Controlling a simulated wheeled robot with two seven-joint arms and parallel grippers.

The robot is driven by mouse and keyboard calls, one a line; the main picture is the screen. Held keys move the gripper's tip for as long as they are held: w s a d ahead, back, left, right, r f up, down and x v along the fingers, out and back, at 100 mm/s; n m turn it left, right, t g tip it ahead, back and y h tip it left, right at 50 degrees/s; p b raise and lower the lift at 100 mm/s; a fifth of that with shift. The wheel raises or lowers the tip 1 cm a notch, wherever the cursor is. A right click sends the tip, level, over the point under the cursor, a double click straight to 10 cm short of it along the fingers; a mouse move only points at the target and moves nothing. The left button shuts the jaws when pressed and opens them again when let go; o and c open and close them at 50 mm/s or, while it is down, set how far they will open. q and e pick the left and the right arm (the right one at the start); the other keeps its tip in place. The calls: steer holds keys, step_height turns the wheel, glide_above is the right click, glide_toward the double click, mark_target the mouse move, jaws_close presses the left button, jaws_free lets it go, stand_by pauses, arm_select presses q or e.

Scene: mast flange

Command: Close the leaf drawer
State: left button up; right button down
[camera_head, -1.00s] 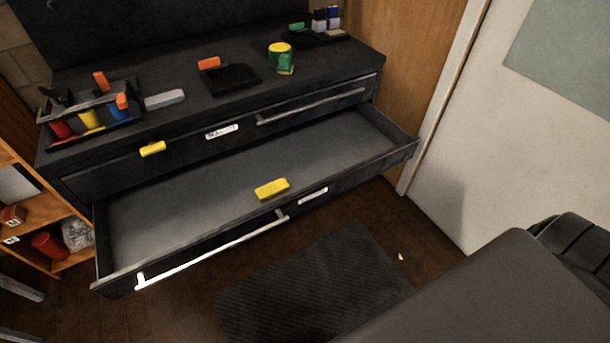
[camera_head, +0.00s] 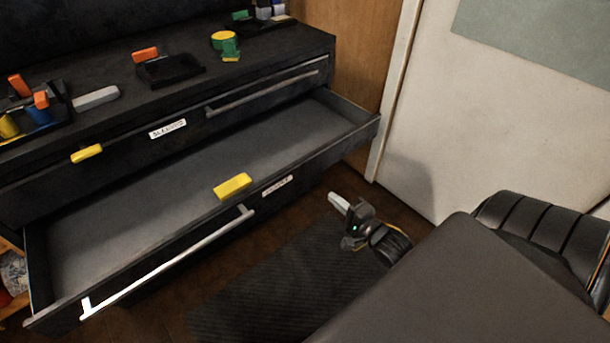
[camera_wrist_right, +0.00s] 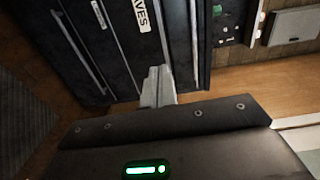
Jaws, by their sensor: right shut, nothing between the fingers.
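The leaf drawer (camera_head: 55,307) is the lower drawer of a dark cabinet and is pulled far out, with its grey inside showing. Its front has a long silver handle (camera_head: 165,265) and a white label (camera_head: 277,186). In the right wrist view a label (camera_wrist_right: 142,15) ends in "AVES". My right gripper (camera_head: 338,202) is shut and empty, to the right of the drawer front and apart from it in the head view. Its pale fingers (camera_wrist_right: 158,85) show in the wrist view. My left gripper is not in view.
A yellow block (camera_head: 232,187) is at the drawer's front edge. The upper drawer (camera_head: 130,150) is shut, with a yellow piece (camera_head: 87,153) on its front. Tools and holders stand on the cabinet top. A dark mat (camera_head: 280,290) lies on the floor; a pale door (camera_head: 440,130) is at right.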

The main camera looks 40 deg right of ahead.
mark_target(298, 165)
steer(key=w, duration=0.8)
steer(key=w+b, duration=0.1)
steer(key=w, duration=0.4)
steer(key=shift+a+r, duration=0.3)
steer(key=shift+r, duration=0.05)
steer(key=shift+w, duration=0.45)
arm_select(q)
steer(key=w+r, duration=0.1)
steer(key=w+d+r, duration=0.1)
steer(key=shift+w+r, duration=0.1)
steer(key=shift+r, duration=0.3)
